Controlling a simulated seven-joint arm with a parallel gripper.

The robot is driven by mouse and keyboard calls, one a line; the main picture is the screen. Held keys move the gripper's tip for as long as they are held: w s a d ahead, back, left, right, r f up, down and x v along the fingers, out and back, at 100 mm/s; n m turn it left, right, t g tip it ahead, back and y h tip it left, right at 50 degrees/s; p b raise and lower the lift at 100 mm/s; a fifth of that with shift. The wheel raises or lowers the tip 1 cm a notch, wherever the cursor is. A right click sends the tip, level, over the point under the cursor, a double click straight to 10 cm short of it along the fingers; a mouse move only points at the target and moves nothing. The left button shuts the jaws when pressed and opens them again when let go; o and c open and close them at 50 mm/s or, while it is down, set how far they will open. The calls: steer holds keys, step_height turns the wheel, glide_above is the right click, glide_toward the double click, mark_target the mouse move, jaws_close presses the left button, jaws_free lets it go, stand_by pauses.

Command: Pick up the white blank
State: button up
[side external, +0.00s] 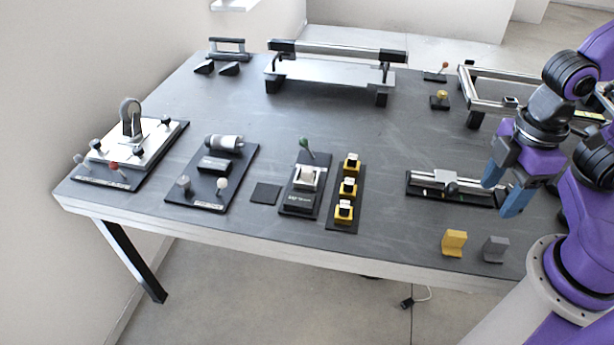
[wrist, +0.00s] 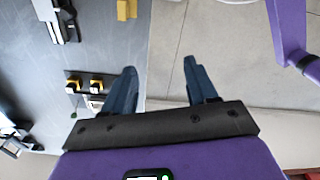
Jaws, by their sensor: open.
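No piece is marked as the white blank, and I cannot tell for sure which it is. Small white-topped pieces sit in several yellow holders (side external: 348,188) on a narrow black strip right of the middle. A pale block (side external: 307,177) sits in the black fixture with the green-knobbed lever. My gripper (side external: 503,192) is open and empty at the right of the table, above and apart from it, far right of those pieces. In the wrist view my two blue fingers (wrist: 160,66) are spread with only floor between them; the yellow holders (wrist: 97,85) show to their left.
A yellow block (side external: 454,243) and a grey block (side external: 495,249) stand near the front edge. A slide fixture (side external: 455,187) lies just left of my gripper. A raised bar frame (side external: 335,72) stands at the back. Other fixtures (side external: 128,150) fill the left. The table's centre is clear.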

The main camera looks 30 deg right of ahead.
steer(key=w+a+f+n+t+h, duration=0.1)
steer(key=w+a+f+n+h, duration=0.15)
steer(key=w+a, duration=0.4)
steer(key=n+t+h, duration=0.7)
steer(key=n+t, duration=0.2)
steer(key=n, duration=0.4)
glide_above(307, 169)
steer(key=s+a, duration=1.2)
step_height(307, 169, down, 14)
steer(key=shift+m, duration=0.25)
steer(key=x, duration=1.7)
steer(key=shift+s+d+f, duration=0.2)
steer(key=shift+s+d, duration=0.05)
steer(key=shift+d, duration=0.15)
steer(key=c, duration=1.1)
